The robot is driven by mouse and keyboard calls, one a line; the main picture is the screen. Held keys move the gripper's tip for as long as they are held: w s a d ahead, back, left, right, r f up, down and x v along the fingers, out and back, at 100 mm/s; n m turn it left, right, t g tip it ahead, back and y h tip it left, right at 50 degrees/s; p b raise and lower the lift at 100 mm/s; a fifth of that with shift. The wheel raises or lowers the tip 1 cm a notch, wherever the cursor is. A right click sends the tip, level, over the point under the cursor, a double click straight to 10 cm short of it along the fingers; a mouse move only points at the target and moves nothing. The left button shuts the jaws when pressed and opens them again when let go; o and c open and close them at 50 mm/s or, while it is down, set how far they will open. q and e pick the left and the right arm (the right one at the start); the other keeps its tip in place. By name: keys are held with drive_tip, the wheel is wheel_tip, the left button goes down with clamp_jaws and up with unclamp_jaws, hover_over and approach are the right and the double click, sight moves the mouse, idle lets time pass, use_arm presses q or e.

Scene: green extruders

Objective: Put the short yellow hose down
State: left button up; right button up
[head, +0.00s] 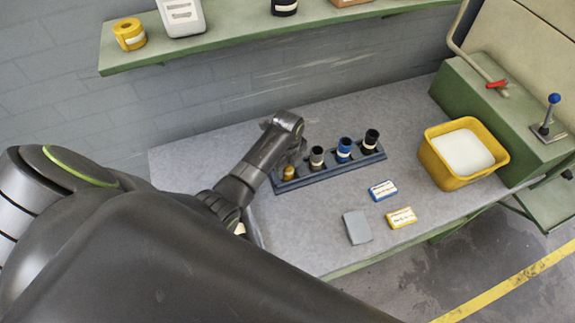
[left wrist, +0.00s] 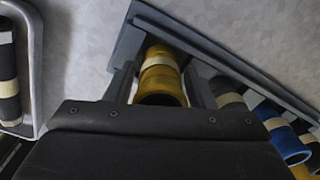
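The short yellow hose (head: 288,172), with a cream band, is at the left end of the dark rack (head: 335,172). In the left wrist view the hose (left wrist: 161,78) lies between the two fingers of my left gripper (left wrist: 160,80), its open end toward the camera. The fingers are close along both sides of it; I cannot tell whether they press on it. In the head view my left gripper (head: 292,157) is low at the rack's left end, mostly hidden by its own wrist. My right gripper is not in view.
Grey, blue (head: 344,149) and black (head: 370,140) hoses stand right of the yellow one in the rack. Blue (head: 383,190) and yellow (head: 401,217) packs and a grey block (head: 357,227) lie in front. A yellow bin (head: 440,171) stands right. A green shelf (head: 240,42) overhangs behind.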

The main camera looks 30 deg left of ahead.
use_arm(q)
drive_tip(key=shift+o, duration=1)
drive_tip(key=shift+r, duration=0.4)
wheel_tip(320, 180, up, 12)
drive_tip(key=shift+f+b, duration=0.2)
drive_tip(key=shift+b, duration=0.25)
